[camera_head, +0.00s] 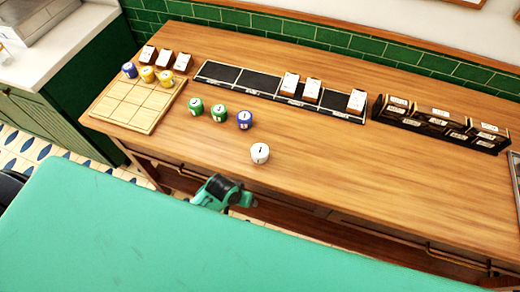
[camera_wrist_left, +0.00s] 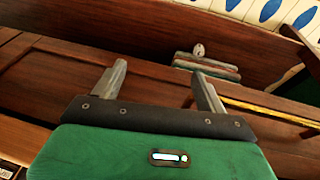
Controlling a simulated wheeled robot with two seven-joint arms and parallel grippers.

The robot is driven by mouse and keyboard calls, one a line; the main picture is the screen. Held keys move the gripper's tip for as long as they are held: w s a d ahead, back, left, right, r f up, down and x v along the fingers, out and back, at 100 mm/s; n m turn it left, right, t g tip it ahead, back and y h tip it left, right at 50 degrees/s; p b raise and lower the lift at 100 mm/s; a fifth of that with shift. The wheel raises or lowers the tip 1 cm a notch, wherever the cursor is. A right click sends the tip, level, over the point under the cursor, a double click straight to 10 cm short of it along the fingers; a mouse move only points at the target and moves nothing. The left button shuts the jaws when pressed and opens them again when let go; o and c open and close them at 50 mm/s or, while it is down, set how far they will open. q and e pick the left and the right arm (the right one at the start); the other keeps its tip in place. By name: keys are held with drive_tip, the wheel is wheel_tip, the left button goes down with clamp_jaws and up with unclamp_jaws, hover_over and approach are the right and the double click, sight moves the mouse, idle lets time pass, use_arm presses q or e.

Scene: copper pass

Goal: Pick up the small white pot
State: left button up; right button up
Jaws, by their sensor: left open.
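The small white pot (camera_head: 260,153) stands upright on the wooden counter, near its front edge and apart from the other pots. It has a dark mark on its top. My left gripper (camera_head: 240,197) is in front of the counter's front edge, nearer to me and a little left of the white pot, not touching it. In the left wrist view my left gripper (camera_wrist_left: 158,68) is open, with nothing between its fingers. That view faces the dark wood below the counter, and the white pot is not in it. My right gripper is in neither view.
Two green pots (camera_head: 207,110) and a blue pot (camera_head: 244,120) stand behind the white one. A wooden board (camera_head: 140,108) with several pots is at left. A black tray (camera_head: 262,83) with boxes and a dark rack (camera_head: 440,122) stand behind. The counter right of the white pot is clear.

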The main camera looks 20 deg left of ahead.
use_arm(q)
drive_tip(key=d+r+h+p, duration=0.1)
drive_tip(key=d+r, duration=0.1)
drive_tip(key=r, duration=0.8)
drive_tip(key=d+r+p, duration=0.1)
drive_tip(key=d+r, duration=0.2)
drive_tip(key=r, duration=0.7)
wheel_tip(320, 180, up, 7)
drive_tip(key=n+g+y, duration=0.3)
drive_tip(key=n, duration=0.4)
hover_over(260, 150)
wheel_tip(260, 150, down, 8)
drive_tip(key=shift+w+a+r+p, duration=0.1)
drive_tip(key=shift+w+a+p, duration=0.05)
drive_tip(key=shift+p, duration=0.75)
drive_tip(key=shift+f+p, duration=0.5)
drive_tip(key=f+p, duration=0.1)
drive_tip(key=f, duration=0.2)
drive_tip(key=shift+s+f+p, duration=0.2)
drive_tip(key=shift+p, duration=0.1)
drive_tip(key=shift+f, duration=0.55)
drive_tip(key=c, duration=1.1)
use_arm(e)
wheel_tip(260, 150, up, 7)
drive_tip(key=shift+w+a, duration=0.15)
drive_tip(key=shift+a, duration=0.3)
